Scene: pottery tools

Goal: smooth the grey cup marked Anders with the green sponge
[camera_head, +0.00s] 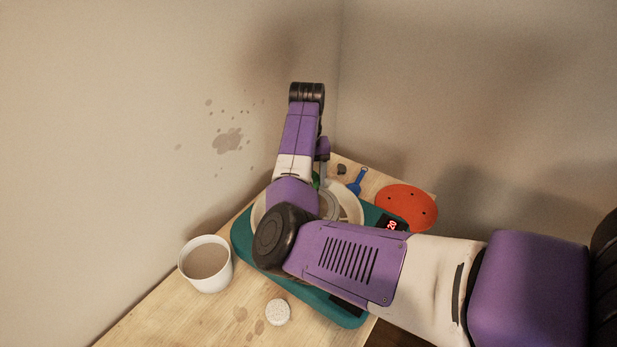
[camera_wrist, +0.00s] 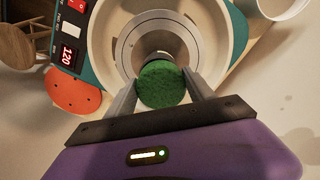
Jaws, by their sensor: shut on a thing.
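My gripper (camera_wrist: 160,95) is shut on the round green sponge (camera_wrist: 162,84), held between its two fingers over the wheel. A bit of green, likely the sponge, shows beside my arm in the head view (camera_head: 316,180). Just beyond the sponge in the wrist view is a grey-brown round form (camera_wrist: 161,46), seen from above on the ringed grey wheel head; it is likely the grey cup. The sponge overlaps its near edge in the picture; I cannot tell if they touch. No name mark is readable. My arm hides most of the wheel in the head view.
The teal pottery wheel (camera_head: 243,240) has a pale splash basin (camera_head: 350,203) and a red-lit display (camera_wrist: 68,55). A white pot with brownish contents (camera_head: 206,260) and a speckled white disc (camera_head: 277,312) stand left and front. An orange holed disc (camera_head: 406,206) and blue tool (camera_head: 357,182) lie behind.

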